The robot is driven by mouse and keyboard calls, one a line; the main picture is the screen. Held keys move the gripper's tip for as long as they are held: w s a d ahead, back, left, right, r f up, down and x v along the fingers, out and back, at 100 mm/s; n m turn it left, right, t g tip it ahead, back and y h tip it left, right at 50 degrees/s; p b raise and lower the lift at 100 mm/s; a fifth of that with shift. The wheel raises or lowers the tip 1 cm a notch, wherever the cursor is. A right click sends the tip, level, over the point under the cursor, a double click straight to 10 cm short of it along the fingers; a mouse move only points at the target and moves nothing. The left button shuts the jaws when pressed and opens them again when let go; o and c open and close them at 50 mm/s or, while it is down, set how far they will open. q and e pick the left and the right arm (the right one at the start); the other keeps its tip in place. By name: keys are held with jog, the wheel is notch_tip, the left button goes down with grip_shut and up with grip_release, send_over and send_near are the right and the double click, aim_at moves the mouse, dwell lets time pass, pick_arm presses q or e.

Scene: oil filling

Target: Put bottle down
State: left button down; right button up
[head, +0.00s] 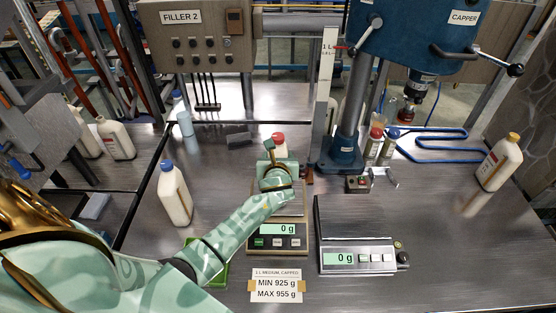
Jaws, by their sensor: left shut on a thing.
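My left arm reaches in from the left, and its gripper (276,163) is shut over the left scale. It is shut on a white bottle with a red cap (279,138). Most of that bottle is hidden behind the gripper, so I cannot tell whether its base touches anything. The left scale (277,237) reads 0 g, and its plate is largely covered by my arm. The right scale (357,257) also reads 0 g and its plate is empty. My right gripper is not in view.
A blue-capped bottle (174,196) stands left of the left scale. A yellow-capped bottle (499,163) stands at the right. The blue capper (342,156) rises behind the scales. A weight-limit card (276,286) lies in front. Bare table lies right of the right scale.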

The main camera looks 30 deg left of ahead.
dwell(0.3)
pick_arm(q)
jog(key=shift+c, duration=2.4)
grip_release()
jog(key=shift+f, duration=0.15)
jog(key=shift+s, duration=0.1)
jog(key=p+v, duration=0.2)
jog(key=v, duration=1)
